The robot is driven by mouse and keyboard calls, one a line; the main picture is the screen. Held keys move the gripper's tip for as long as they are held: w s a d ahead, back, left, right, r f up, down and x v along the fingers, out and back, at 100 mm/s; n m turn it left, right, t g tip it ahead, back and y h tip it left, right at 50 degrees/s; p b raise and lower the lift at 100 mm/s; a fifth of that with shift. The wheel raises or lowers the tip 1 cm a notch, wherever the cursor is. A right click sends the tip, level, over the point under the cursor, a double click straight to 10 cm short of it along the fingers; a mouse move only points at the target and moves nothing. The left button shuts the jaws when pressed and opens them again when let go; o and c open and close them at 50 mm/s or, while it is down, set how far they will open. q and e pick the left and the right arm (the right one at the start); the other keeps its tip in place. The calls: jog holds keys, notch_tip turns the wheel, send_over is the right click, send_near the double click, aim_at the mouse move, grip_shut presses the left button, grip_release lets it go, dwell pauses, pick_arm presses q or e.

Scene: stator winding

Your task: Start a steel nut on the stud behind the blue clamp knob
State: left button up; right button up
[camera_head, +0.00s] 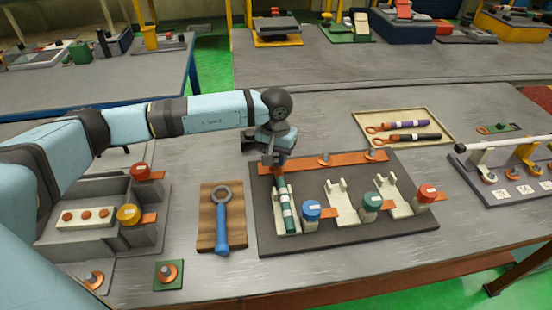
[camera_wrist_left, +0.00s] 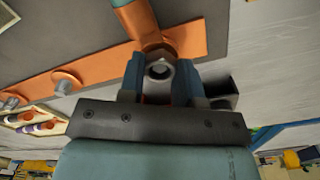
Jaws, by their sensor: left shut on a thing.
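The blue clamp knob (camera_head: 312,208) stands on the dark fixture plate (camera_head: 340,240), right of a cradle holding a dark green rod (camera_head: 286,212). My left gripper (camera_head: 276,164) is at the left end of the copper bar (camera_head: 345,160), behind that rod. In the left wrist view its blue fingers (camera_wrist_left: 160,78) are shut on a steel nut (camera_wrist_left: 160,68). The nut is close to the copper bar (camera_wrist_left: 100,75) and the rod's copper end (camera_wrist_left: 142,22). The stud under the nut is hidden, so I cannot tell whether the threads engage. My right gripper is not in view.
Other studs (camera_head: 323,158) stand along the bar, with green (camera_head: 372,200) and red (camera_head: 427,192) knobs in front. A blue-handled ring wrench (camera_head: 222,220) lies on a wooden board at left. A tray (camera_head: 440,132) with two rods lies behind.

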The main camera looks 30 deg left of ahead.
pick_arm(q)
jog(key=shift+f, duration=0.25)
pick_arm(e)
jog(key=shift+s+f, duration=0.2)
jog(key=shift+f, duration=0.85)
pick_arm(q)
jog(key=o, duration=0.9)
jog(key=shift+r+p, duration=1.3)
jog(key=shift+r, duration=2.4)
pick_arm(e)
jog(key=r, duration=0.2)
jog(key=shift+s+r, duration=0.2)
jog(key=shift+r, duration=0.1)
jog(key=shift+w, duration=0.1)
